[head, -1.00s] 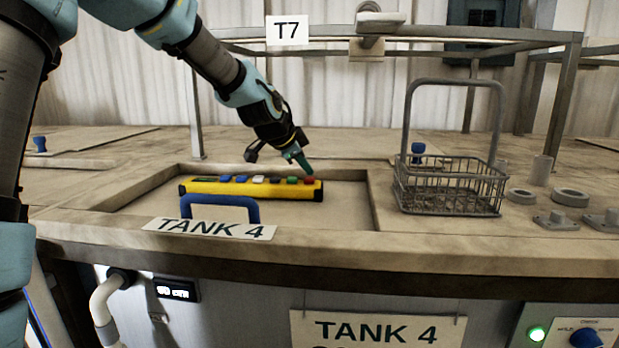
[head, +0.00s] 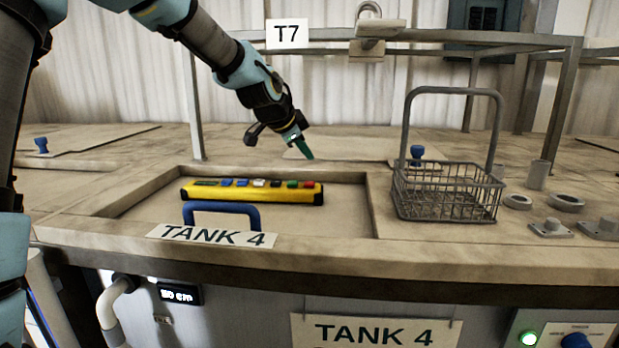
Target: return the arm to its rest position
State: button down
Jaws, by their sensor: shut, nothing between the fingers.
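My gripper (head: 304,151) is in the upper middle of the head view, at the end of my arm, which reaches in from the upper left. Its green-tipped fingers are shut with nothing held. It hangs above and behind the right end of a yellow button box (head: 252,196), apart from it. The box has a row of coloured buttons on top and black ends. It lies over the recessed top of tank 4, behind a blue handle (head: 222,208).
A wire basket (head: 447,192) with a tall handle stands right of the recess. Grey ring fittings (head: 566,201) sit farther right. A TANK 4 label (head: 212,235) lies on the front rim.

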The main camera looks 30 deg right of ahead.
jog(key=shift+r, duration=0.3)
